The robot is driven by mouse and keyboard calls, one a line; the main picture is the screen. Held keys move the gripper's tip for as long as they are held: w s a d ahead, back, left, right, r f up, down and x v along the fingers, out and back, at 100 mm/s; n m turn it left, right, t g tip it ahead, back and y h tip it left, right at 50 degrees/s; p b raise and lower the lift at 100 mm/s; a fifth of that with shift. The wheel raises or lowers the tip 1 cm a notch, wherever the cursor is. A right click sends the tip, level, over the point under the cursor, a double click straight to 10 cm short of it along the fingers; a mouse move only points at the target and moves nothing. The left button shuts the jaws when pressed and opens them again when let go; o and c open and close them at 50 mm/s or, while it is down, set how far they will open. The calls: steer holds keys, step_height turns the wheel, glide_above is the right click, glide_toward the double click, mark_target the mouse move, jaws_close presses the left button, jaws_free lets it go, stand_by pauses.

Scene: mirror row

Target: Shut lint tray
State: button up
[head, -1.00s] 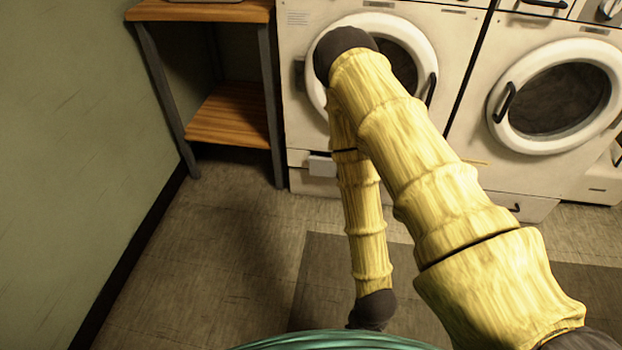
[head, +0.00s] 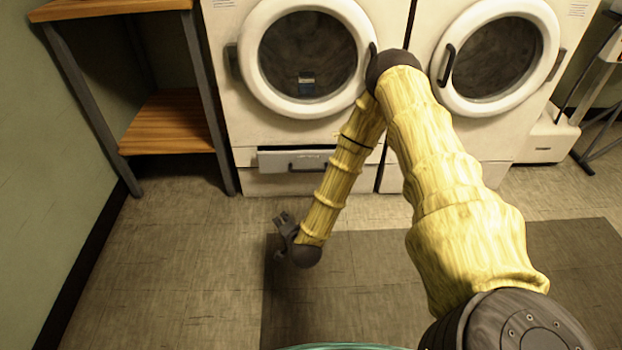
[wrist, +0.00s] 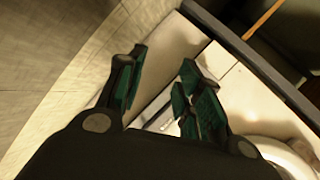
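The lint tray (head: 293,160) is a pale grey drawer with a dark handle, low on the front of the left machine (head: 225,100). In the head view it appears to stand out somewhat from the machine front, and my forearm covers part of its right side. My gripper (head: 281,230) hangs low over the floor in front of the tray, apart from it. In the wrist view my gripper (wrist: 164,60) has its two green-padded fingers spread with nothing held between them.
A second white machine (head: 490,60) stands to the right. A wooden shelf unit (head: 165,122) with dark legs stands left of the left machine, beside the green wall (head: 50,170). A dark mat (head: 375,285) lies on the floor. Floor between gripper and machines looks clear.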

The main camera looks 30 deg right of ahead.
mark_target(311, 171)
steer(key=w+d+r+m+t+h+b, duration=0.1)
steer(key=w+d+r+m+h+b, duration=0.2)
steer(key=d, duration=0.5)
steer(key=w+d+m+t+h, duration=0.1)
steer(key=w+d+m+h, duration=0.3)
steer(key=d, duration=0.3)
steer(key=shift+m+y, duration=0.3)
steer(key=shift+y, duration=0.3)
steer(key=shift+d+b+x, duration=0.15)
steer(key=shift+b+x, duration=1.05)
steer(key=shift+x, duration=1.55)
steer(key=shift+d+b+x, duration=0.1)
steer(key=shift+b+x, duration=1.1)
steer(key=shift+x, duration=1.5)
steer(key=shift+s+r, duration=0.1)
steer(key=shift+r, duration=0.05)
jaws_close()
